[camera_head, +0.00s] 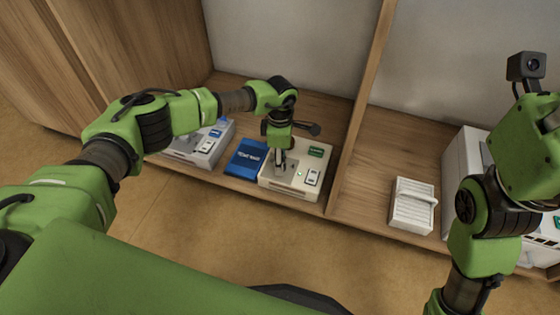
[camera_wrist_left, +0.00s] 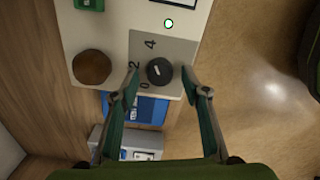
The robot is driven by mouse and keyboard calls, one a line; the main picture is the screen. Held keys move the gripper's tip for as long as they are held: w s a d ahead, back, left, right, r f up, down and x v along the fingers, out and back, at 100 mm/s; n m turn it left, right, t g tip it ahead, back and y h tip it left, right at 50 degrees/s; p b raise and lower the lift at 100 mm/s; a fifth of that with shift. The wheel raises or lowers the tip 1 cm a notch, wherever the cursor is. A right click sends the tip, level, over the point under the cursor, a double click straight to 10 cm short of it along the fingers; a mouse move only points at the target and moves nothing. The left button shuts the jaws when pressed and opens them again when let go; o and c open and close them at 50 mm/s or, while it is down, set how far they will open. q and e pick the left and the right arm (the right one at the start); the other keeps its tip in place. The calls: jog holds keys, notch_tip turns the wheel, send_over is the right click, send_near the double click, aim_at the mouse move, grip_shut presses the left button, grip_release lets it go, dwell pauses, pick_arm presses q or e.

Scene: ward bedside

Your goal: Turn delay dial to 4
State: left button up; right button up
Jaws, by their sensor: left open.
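The dial (camera_wrist_left: 159,71) is a small black round knob on a grey panel with the marks 0, 2 and 4. It is on a cream box (camera_head: 275,184) standing on the shelf. My left gripper (camera_head: 281,163) reaches down over this box. In the left wrist view its open fingers (camera_wrist_left: 160,73) stand on either side of the dial, with a visible gap at each side. I cannot tell which number the dial points to. In the head view the gripper hides the dial. My right gripper's fingers are not in view.
A brown round knob (camera_wrist_left: 91,67) and a lit green lamp (camera_wrist_left: 168,23) are also on the box. A blue box (camera_head: 246,158) lies left of it, then a grey device (camera_head: 205,150). A wooden divider (camera_head: 356,115) stands right. Beyond it is a white slatted object (camera_head: 412,206).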

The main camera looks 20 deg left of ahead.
pick_arm(q)
notch_tip(320, 180, up, 11)
jog(key=shift+f, duration=0.2)
jog(key=shift+s, duration=0.1)
dwell(0.5)
